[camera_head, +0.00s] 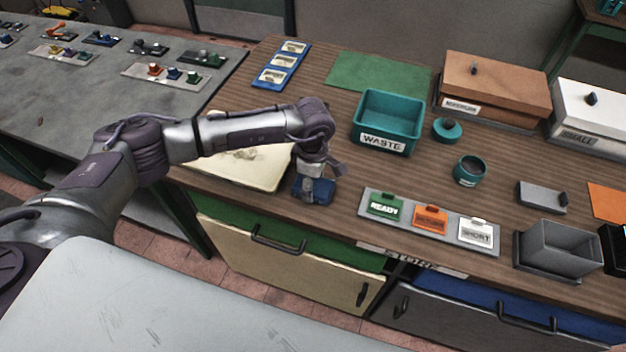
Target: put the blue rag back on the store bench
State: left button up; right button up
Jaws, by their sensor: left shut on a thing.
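The blue rag (324,190) is a small dark blue piece under my left gripper (308,192), near the front edge of the wooden store bench (346,172). My left gripper points down and is shut on the rag, hiding part of it. The rag is at or just above the bench top; I cannot tell whether it touches. My right gripper is not in view.
A cream board (240,172) lies left of the gripper. To the right are the teal WASTE bin (388,120), a grey label strip (458,243), a teal cup (469,171) and a grey open box (560,250). Bare wood lies between the gripper and the bin.

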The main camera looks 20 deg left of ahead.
pick_arm(q)
jog(key=shift+f, duration=0.2)
jog(key=o, duration=1.1)
jog(key=shift+r, duration=0.1)
jog(key=shift+r, duration=0.25)
jog(key=shift+w+r, duration=0.1)
jog(key=shift+r, duration=0.2)
notch_tip(320, 180, up, 11)
jog(key=b, duration=0.3)
jog(key=shift+r, duration=0.1)
